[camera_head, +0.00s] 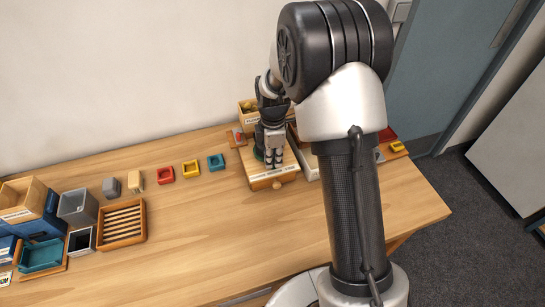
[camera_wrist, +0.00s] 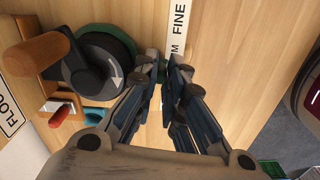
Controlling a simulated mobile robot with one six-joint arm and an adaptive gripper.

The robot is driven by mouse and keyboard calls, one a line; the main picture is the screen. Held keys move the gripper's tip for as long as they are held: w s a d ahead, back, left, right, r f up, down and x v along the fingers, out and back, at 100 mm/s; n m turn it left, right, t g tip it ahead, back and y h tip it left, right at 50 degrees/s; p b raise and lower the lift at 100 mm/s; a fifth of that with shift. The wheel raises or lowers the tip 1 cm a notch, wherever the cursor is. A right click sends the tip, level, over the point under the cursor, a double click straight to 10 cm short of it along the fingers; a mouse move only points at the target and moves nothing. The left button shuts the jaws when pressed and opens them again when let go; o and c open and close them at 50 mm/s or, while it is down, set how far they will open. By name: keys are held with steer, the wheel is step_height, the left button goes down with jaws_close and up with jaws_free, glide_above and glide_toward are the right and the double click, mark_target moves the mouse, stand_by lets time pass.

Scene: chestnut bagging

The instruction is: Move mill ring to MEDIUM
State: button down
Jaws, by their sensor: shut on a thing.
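The mill shows in the wrist view at upper left, with a dark round top (camera_wrist: 92,66) bearing a white curved arrow and a green mill ring (camera_wrist: 112,32) around it. My gripper (camera_wrist: 164,72) is to the right of the dark top. Its fingers are shut on a small part at the ring's right side, mostly hidden between the fingertips. A white label strip (camera_wrist: 179,22) reads FINE, with a letter M below it; the rest is covered by my fingers. In the head view my gripper (camera_head: 270,166) is down over the mill's wooden base (camera_head: 275,181), and hides most of the mill.
A brown handle (camera_wrist: 35,54) sticks out left of the mill top. Red, yellow and teal small trays (camera_head: 191,169) stand in a row to the left. A slatted wooden rack (camera_head: 122,240) and several bins stand further left. The front middle of the table (camera_head: 200,235) is clear.

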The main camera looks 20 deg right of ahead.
steer(key=c, duration=1.9)
jaws_free()
steer(key=shift+r, duration=0.1)
step_height(320, 180, up, 12)
